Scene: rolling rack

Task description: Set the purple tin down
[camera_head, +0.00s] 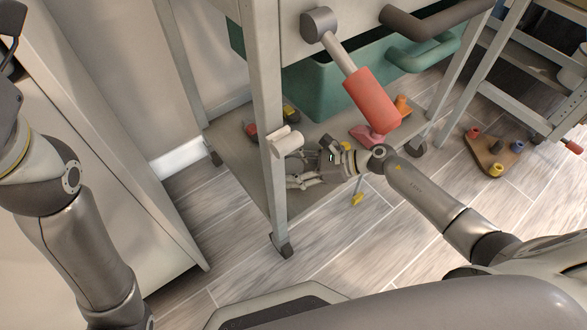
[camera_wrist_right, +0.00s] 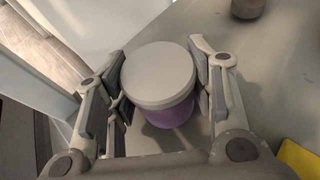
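The purple tin (camera_wrist_right: 172,112) has a round grey lid (camera_wrist_right: 158,74) and shows in the right wrist view, between the two fingers of my right gripper (camera_wrist_right: 160,72). The pads lie close against both sides of the tin and look shut on it. Grey shelf surface is just below it; I cannot tell whether its base touches. I cannot make out the tin there. My left arm is at the left edge, its gripper only partly in frame (camera_head: 10,20).
The rack's front leg (camera_head: 268,120) stands close to my right gripper, with a white cylinder (camera_head: 285,141) beside it. A red-handled mallet (camera_head: 370,98) and green bin (camera_head: 325,85) are above. Small coloured items lie at the shelf's back. A wooden peg board (camera_head: 493,152) is on the floor.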

